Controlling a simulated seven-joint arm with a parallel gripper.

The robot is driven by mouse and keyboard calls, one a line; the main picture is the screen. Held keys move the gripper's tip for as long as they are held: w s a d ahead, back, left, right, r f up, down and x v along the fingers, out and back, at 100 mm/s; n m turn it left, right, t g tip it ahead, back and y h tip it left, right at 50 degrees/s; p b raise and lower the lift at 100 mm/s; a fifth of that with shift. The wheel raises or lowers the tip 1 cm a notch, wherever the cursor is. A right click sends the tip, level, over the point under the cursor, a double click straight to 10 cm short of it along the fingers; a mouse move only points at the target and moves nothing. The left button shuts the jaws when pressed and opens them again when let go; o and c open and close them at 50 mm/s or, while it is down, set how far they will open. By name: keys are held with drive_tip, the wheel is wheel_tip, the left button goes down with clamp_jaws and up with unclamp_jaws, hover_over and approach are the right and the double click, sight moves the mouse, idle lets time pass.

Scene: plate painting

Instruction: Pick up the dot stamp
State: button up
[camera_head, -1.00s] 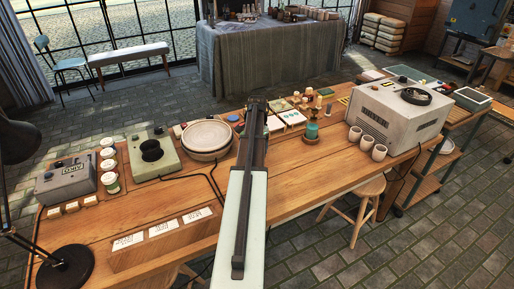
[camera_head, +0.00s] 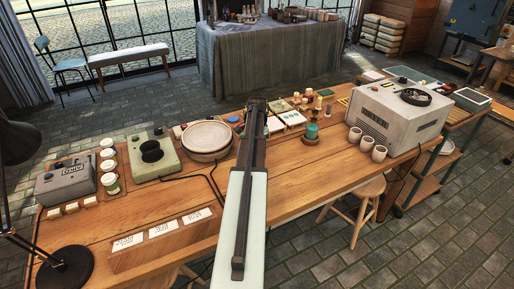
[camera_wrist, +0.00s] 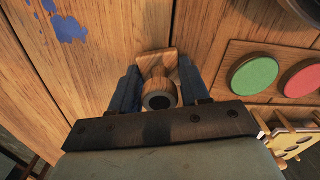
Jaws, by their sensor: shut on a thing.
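In the wrist view, a wooden stamp (camera_wrist: 159,94) with a rounded handle and a dark round end facing the camera stands between the dark blue fingers of my gripper (camera_wrist: 160,90). The fingers are shut on it from both sides. A small square wooden piece (camera_wrist: 158,62) shows just behind the handle. The stamp's printing face is hidden, so its pattern and any gap above the wood below cannot be told. In the head view, my arm (camera_head: 245,215) reaches over the workbench (camera_head: 335,185) and hides the stamp.
Green (camera_wrist: 254,77) and red (camera_wrist: 304,78) round pads lie on a wooden board right of my gripper. A blue paint stain (camera_wrist: 65,25) is at upper left. In the head view, stacked bowls (camera_head: 207,139) stand left of my arm and a teal pot (camera_head: 312,131) right of it.

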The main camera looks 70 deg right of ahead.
drive_tip(key=shift+r, duration=0.1)
wheel_tip(320, 180, up, 10)
drive_tip(key=shift+f, duration=0.1)
idle(0.4)
